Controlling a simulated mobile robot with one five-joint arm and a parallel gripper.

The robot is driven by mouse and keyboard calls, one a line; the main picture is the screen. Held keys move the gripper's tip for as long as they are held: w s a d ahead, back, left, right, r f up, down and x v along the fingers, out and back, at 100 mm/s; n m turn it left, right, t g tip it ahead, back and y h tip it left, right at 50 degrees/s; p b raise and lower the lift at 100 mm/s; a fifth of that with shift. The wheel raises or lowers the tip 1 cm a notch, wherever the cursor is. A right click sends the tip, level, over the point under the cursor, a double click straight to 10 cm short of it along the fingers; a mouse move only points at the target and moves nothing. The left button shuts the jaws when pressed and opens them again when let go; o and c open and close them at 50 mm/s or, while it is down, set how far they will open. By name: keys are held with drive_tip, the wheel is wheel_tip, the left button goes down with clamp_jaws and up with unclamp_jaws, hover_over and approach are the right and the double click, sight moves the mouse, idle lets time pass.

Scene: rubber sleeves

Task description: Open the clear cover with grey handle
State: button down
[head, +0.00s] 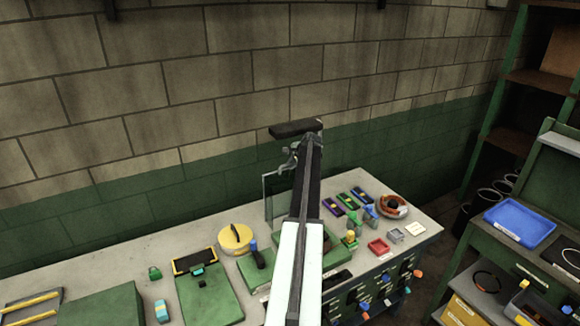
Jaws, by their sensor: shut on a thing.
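The clear cover (276,190) is a greenish see-through panel with a thin frame. It stands about upright near the back of the workbench, partly hidden behind my arm. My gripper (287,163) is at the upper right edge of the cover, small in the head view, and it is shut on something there. This is most likely the cover's grey handle, but the handle itself cannot be made out behind the jaws and arm. A green base (318,239) lies beneath and around my arm.
A yellow round lid (235,238) and a green board with a black bar (208,290) lie to the left. The block wall stands close behind.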

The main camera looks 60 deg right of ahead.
drive_tip(key=shift+w+a, duration=0.15)
drive_tip(key=shift+w, duration=0.15)
drive_tip(key=c, duration=1.5)
unclamp_jaws()
drive_tip(key=shift+w+a+r, duration=0.1)
drive_tip(key=shift+a, duration=0.05)
drive_tip(key=shift+o, duration=0.2)
drive_tip(key=shift+s, duration=0.2)
drive_tip(key=p+v, duration=0.6)
drive_tip(key=v, duration=0.1)
drive_tip(key=shift+s+r, duration=0.2)
drive_tip(key=shift+r, duration=0.05)
